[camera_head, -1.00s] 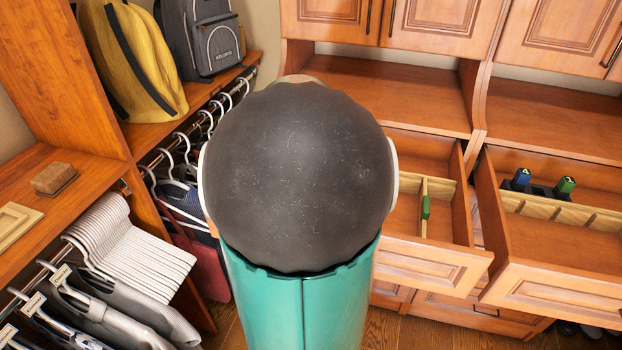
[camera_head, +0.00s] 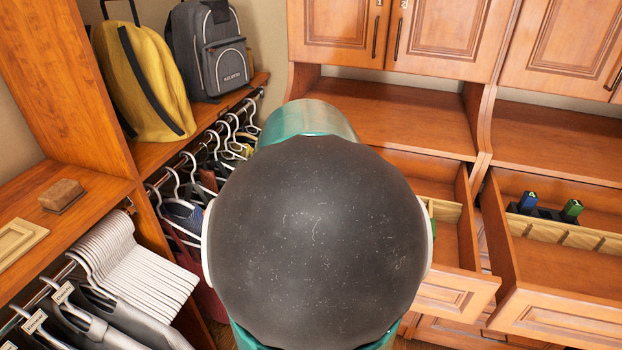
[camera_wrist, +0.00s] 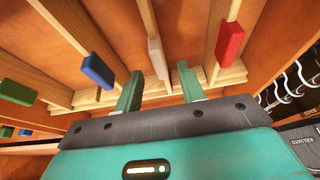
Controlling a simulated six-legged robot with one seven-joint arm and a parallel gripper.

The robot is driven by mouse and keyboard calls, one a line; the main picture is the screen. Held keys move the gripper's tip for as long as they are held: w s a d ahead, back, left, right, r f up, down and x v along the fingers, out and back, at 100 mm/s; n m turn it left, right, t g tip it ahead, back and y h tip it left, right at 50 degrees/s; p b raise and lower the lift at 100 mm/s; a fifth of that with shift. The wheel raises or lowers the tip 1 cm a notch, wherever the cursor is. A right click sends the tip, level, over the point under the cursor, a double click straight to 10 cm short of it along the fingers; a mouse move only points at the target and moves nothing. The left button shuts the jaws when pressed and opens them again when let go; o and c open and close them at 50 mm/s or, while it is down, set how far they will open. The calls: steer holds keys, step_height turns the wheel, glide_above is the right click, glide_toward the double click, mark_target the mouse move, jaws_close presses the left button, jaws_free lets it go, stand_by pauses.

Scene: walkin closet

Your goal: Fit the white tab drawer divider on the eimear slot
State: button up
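The divider with the white tab (camera_wrist: 158,59) is a light wooden strip in the wrist view, standing in a row with other tabbed dividers. My gripper (camera_wrist: 160,88) is open, with its two teal fingers apart. The white-tab divider lies between the fingers in the picture, with gaps at both sides; I cannot tell how deep it sits between them. In the head view my arm hides the gripper and most of the left drawer (camera_head: 455,290). I see no readable eimear label, so I cannot tell which slot it is.
Beside the white tab are dividers with a red tab (camera_wrist: 229,42), a blue tab (camera_wrist: 98,71) and a green tab (camera_wrist: 17,92). The open right drawer (camera_head: 560,313) holds a dark rack with blue (camera_head: 528,202) and green (camera_head: 571,209) pieces. Hangers (camera_head: 232,135) and a grey backpack (camera_head: 209,55) are at left.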

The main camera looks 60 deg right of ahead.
steer(key=v, duration=1)
steer(key=shift+r, duration=0.2)
steer(key=w+a+f+n+t+y, duration=0.1)
steer(key=w+a+n, duration=0.25)
steer(key=a, duration=0.55)
steer(key=w+a+n+t+y, duration=0.1)
steer(key=w+a+n+t, duration=0.2)
steer(key=a, duration=0.6)
steer(key=w+a+f+n+y, duration=0.1)
steer(key=w+a+n, duration=0.35)
steer(key=a, duration=0.55)
steer(key=s+a+f+n+y, duration=0.1)
steer(key=s+a+n, duration=0.2)
steer(key=a, duration=0.6)
steer(key=shift+a+f+n+t+y, duration=0.2)
steer(key=shift+f+n+t+y, duration=0.15)
steer(key=shift+n, duration=0.75)
steer(key=shift+r, duration=0.1)
steer(key=shift+s, duration=0.1)
